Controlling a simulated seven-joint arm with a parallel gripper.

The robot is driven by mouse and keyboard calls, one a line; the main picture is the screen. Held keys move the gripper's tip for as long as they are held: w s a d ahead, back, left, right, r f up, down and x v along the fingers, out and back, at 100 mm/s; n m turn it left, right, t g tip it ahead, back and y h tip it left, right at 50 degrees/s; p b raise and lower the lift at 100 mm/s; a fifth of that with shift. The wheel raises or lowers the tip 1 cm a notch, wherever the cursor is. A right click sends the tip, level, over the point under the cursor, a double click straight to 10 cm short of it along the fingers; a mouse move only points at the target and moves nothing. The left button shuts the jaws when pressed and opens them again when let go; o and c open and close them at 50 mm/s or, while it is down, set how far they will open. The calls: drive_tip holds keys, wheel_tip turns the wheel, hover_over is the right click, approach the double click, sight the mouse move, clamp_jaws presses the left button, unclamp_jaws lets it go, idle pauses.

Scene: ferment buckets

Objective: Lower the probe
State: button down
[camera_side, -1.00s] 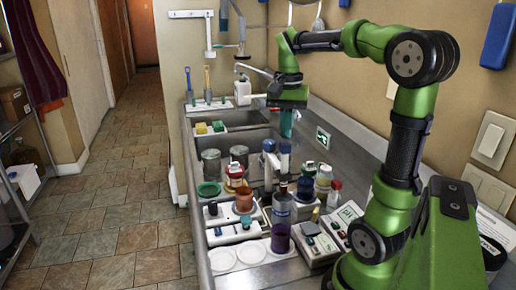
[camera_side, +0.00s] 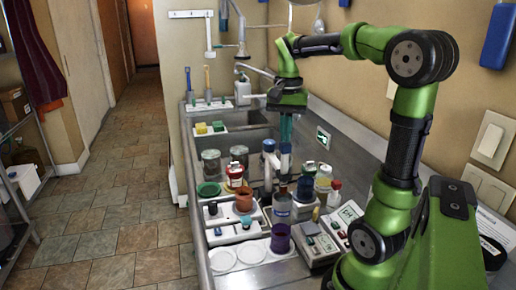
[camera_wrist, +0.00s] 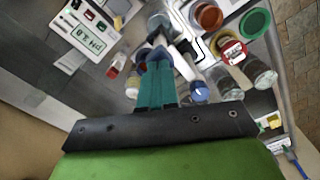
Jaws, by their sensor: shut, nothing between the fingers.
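My gripper (camera_side: 285,136) has two teal fingers, shut and pointing down. They are directly above a blue-capped white upright (camera_side: 285,156), which looks like the probe. Whether the fingertips touch the cap is unclear. In the wrist view my gripper (camera_wrist: 157,72) covers part of this area, and a blue shape shows just beyond the fingertips. A second blue-topped upright (camera_side: 268,146) stands just left of it. The pH meter (camera_side: 347,212) sits at the right; its screen reads about "pH 3.0" in the wrist view (camera_wrist: 86,38).
White round plates (camera_side: 223,259) lie at the front. The sink (camera_side: 236,138) is behind.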

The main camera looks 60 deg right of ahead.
sight(285, 151)
drive_tip(key=shift+f, duration=2.9)
drive_tip(key=shift+r, duration=2.5)
